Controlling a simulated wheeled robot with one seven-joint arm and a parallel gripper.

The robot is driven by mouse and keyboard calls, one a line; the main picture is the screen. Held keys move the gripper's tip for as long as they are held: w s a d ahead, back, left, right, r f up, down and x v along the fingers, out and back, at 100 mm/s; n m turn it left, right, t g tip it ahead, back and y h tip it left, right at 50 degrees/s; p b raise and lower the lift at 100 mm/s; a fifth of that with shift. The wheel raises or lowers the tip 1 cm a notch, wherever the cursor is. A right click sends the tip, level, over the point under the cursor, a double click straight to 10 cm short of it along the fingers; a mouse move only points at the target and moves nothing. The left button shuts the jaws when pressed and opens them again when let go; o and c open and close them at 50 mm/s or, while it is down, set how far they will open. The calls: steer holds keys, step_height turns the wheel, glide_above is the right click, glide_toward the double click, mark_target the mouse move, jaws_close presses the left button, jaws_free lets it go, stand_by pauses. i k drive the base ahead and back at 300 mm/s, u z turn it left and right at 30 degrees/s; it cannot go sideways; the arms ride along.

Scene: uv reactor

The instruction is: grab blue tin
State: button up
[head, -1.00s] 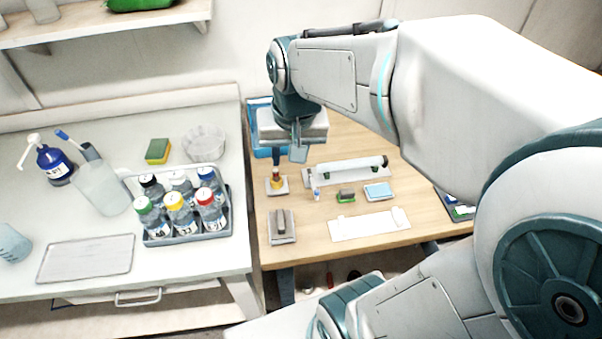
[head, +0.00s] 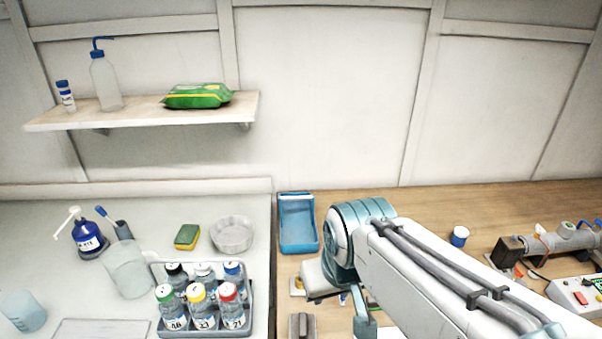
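A small round blue container with a white top, which looks like the blue tin (head: 459,236), stands on the wooden table right of my arm. My gripper (head: 354,309) is low over the left part of the wooden table, left of the tin and nearer to me, well apart from it. My wrist and forearm cover most of the gripper, and whether its fingers are open or shut does not show.
A blue tray (head: 298,225) lies behind my wrist. A bottle rack (head: 206,327) stands on the white counter at left. Pipe equipment (head: 565,240) and a control box (head: 580,295) sit right of the tin. Bare wood surrounds the tin.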

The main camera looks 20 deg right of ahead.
mark_target(458, 240)
steer(key=z, duration=0.4)
steer(key=k, duration=0.4)
steer(key=u, duration=1.15)
steer(key=k, duration=0.7)
steer(key=z, duration=1.7)
steer(key=i, duration=0.5)
steer(key=z, duration=0.05)
